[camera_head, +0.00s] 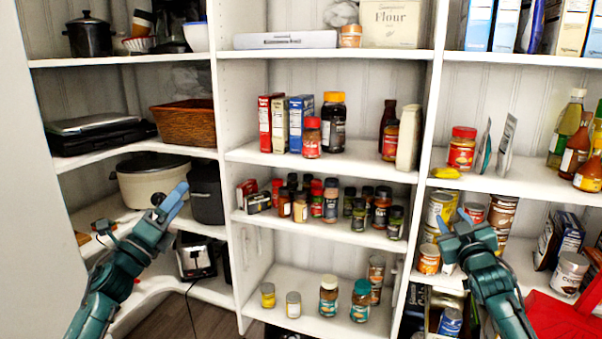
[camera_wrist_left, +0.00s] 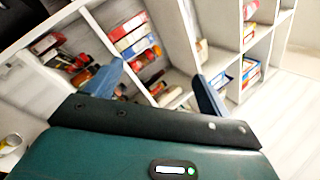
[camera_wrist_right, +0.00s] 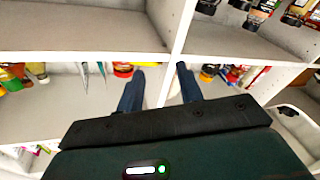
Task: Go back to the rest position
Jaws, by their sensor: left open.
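My left gripper (camera_head: 169,194) is raised at the left in the head view, in front of the cream pot (camera_head: 140,180) and the corner shelf. In the left wrist view its two blue fingers (camera_wrist_left: 160,82) stand wide apart with nothing between them. My right gripper (camera_head: 453,219) is at the right in the head view, in front of the stacked cans (camera_head: 500,212). In the right wrist view its fingers (camera_wrist_right: 156,75) stand apart with a smaller gap. I see no object held there; the pale area between them looks like shelving behind.
White corner shelving (camera_head: 330,160) fills the view. Its middle shelves hold several jars, spice bottles and boxes. A wicker basket (camera_head: 185,122) and a black pot (camera_head: 206,192) are at the left. A red object (camera_head: 562,318) lies at the lower right. Open space separates my two arms.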

